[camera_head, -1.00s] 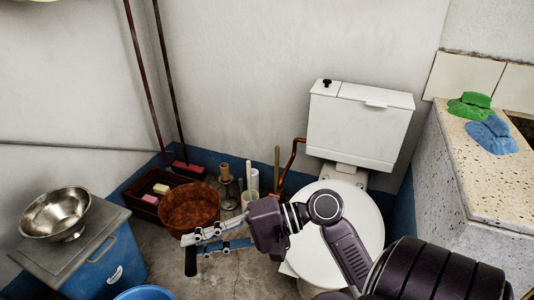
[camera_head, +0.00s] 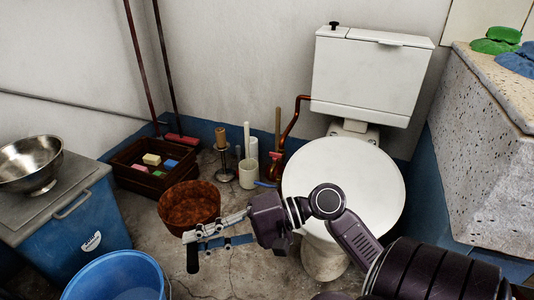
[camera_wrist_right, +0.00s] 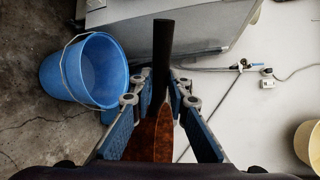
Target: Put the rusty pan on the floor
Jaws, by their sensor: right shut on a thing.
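The rusty pan (camera_head: 188,204) is a round, brown pan with a dark handle (camera_head: 192,259). My right gripper (camera_head: 190,237) is shut on it near the base of the handle. In the right wrist view, the rusty body of the pan (camera_wrist_right: 162,138) lies between the fingers (camera_wrist_right: 160,112), seen nearly edge-on, and the black handle (camera_wrist_right: 162,50) points away. The pan shows in front of the grey concrete floor (camera_head: 235,275); its exact height above it I cannot tell. My left gripper is in no view.
A blue bucket (camera_head: 117,273) stands at the lower left, beside a blue bin (camera_head: 85,225) with a steel bowl (camera_head: 35,162) on its lid. A crate (camera_head: 140,178) sits by the wall. A white toilet (camera_head: 343,186) stands to the right, close to my arm.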

